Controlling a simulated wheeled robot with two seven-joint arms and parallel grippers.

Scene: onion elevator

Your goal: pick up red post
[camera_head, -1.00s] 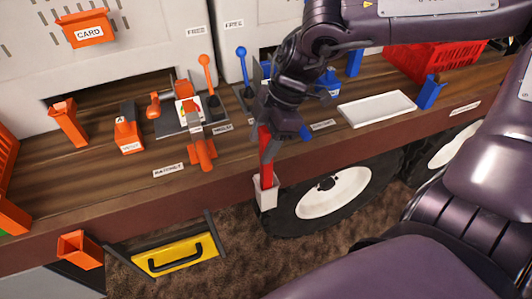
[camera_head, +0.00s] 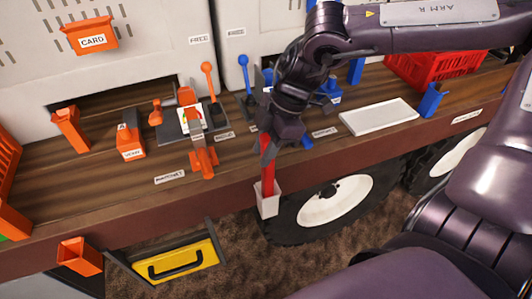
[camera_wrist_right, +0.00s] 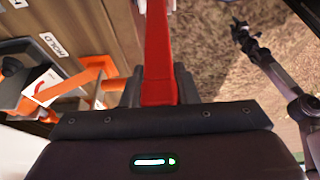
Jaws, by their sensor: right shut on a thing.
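The red post (camera_head: 268,181) stands nearly upright, its lower end in a white square holder (camera_head: 267,204) at the bench's front edge. My right gripper (camera_head: 267,147) points down and is shut on the post's upper part. In the right wrist view the red post (camera_wrist_right: 158,55) runs up from between the dark fingers (camera_wrist_right: 158,88). The post's top is hidden by the gripper. A dark jointed arm with a narrow tip (camera_wrist_right: 241,30), likely my left one, shows at that view's upper right; its finger state is unclear.
The wooden bench (camera_head: 90,180) carries an orange lever fixture (camera_head: 196,135), orange holders (camera_head: 71,129), a white tray (camera_head: 378,116) and a red crate (camera_head: 440,67). A wheel (camera_head: 335,202) and a yellow drawer (camera_head: 176,262) lie below the front edge.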

